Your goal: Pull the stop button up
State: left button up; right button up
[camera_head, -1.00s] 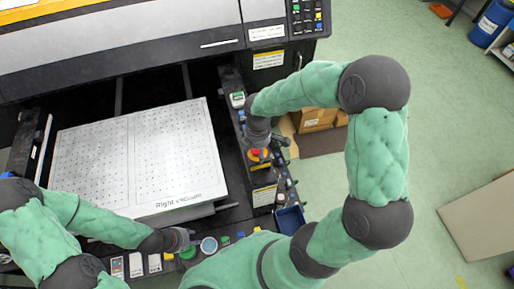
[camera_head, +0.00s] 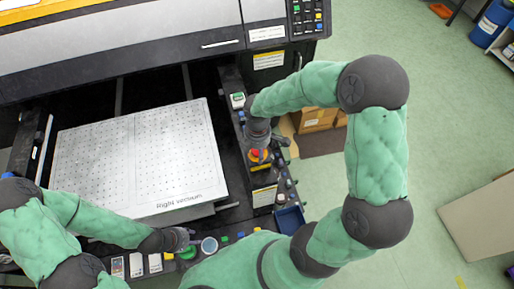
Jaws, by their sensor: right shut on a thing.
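The stop button (camera_head: 254,154) is red on a yellow base, set on the black side panel to the right of the white vacuum plate. My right gripper (camera_head: 260,152) points down over it from above and is shut on it, covering part of the button. I cannot tell how high the button stands. My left gripper (camera_head: 190,236) is at the front panel, near the green button (camera_head: 189,252); its fingers are too small to tell whether they are open or shut.
The white perforated plate (camera_head: 135,150) lies left of the side panel. A blue bin (camera_head: 290,219) sits at the panel's front right. Cardboard boxes (camera_head: 315,118) stand on the floor behind my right arm. The machine's hood (camera_head: 140,40) spans the back. Open floor lies to the right.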

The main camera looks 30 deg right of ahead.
jog(key=c, duration=0.3)
jog(key=shift+d+r, duration=0.1)
jog(key=shift+c, duration=0.2)
jog(key=shift+w+r+p, duration=0.1)
jog(key=shift+p, duration=0.25)
jog(key=shift+r, duration=0.25)
jog(key=o, duration=1.8)
jog(key=shift+o, duration=0.2)
jog(key=shift+r, duration=0.15)
jog(key=shift+r+p, duration=3.55)
jog(key=shift+r, duration=0.4)
